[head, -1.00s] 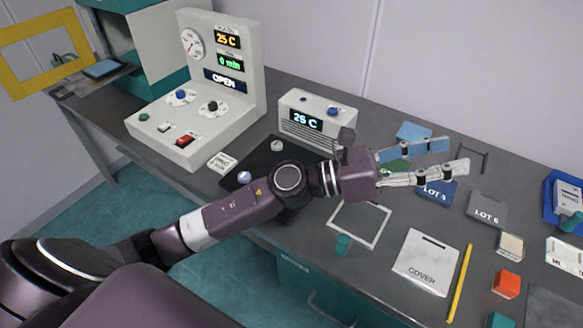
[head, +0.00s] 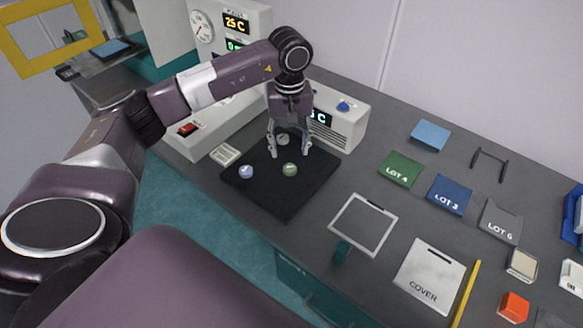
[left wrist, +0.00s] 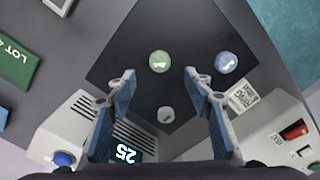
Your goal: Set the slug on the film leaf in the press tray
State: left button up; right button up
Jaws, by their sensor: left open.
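Three small round slugs lie on a black mat (head: 270,200): a green one (head: 290,170), a blue-violet one (head: 246,172) and a pale grey one (head: 283,139). My left gripper (head: 289,152) is open and empty, pointing down over the mat. In the left wrist view the green slug (left wrist: 160,61) lies just past the open fingertips, the pale slug (left wrist: 166,114) shows between the fingers, and the blue-violet slug (left wrist: 226,62) is outside them at right. What looks like the press tray (head: 88,66) is at upper left, with a blue leaf (head: 112,47) on it.
A white console (head: 225,110) and a box with a display (head: 345,125) stand close behind the mat. A yellow frame (head: 50,62) is at upper left. A metal frame (head: 345,238), a cover plate (head: 428,275) and coloured lot sheets (head: 449,194) lie to the right.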

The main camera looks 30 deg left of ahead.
aim_at(290, 168)
pick_arm(q)
notch_tip(290, 168, down, 6)
jog(key=p, duration=0.3)
jog(key=shift+s+d+f, duration=0.1)
jog(key=shift+s, duration=0.05)
jog(key=shift+f, duration=0.3)
jog(key=shift+c, duration=0.4)
jog(key=c, duration=0.9)
